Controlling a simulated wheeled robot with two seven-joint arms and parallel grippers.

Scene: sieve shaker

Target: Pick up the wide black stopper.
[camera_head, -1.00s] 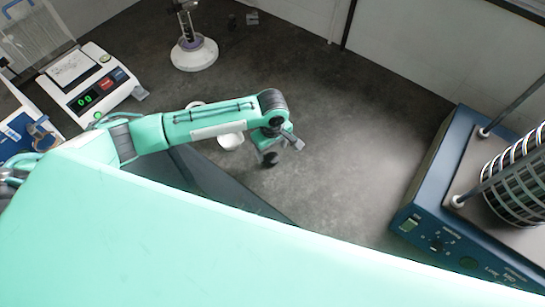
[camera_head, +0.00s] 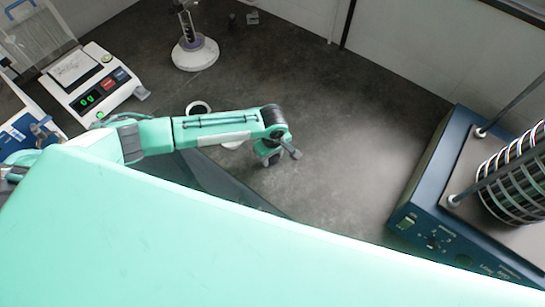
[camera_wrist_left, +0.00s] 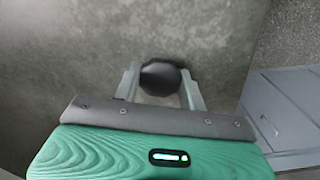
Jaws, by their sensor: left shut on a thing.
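The wide black stopper (camera_wrist_left: 160,78) sits between the two grey fingers of my left gripper (camera_wrist_left: 160,88) in the left wrist view, its rounded dark end showing. The fingers are shut on it from both sides. In the head view my left gripper (camera_head: 280,157) is low over the dark bench, and the stopper is mostly hidden by it there. Whether the stopper still touches the bench is not clear. My right gripper is in neither view.
A blue sieve shaker (camera_head: 425,225) stands at the right. A scale (camera_head: 98,88) is at the left. A white-based stand (camera_head: 195,54) is at the back. A white ring-like dish (camera_head: 198,107) lies behind my left arm. The bench between gripper and shaker is clear.

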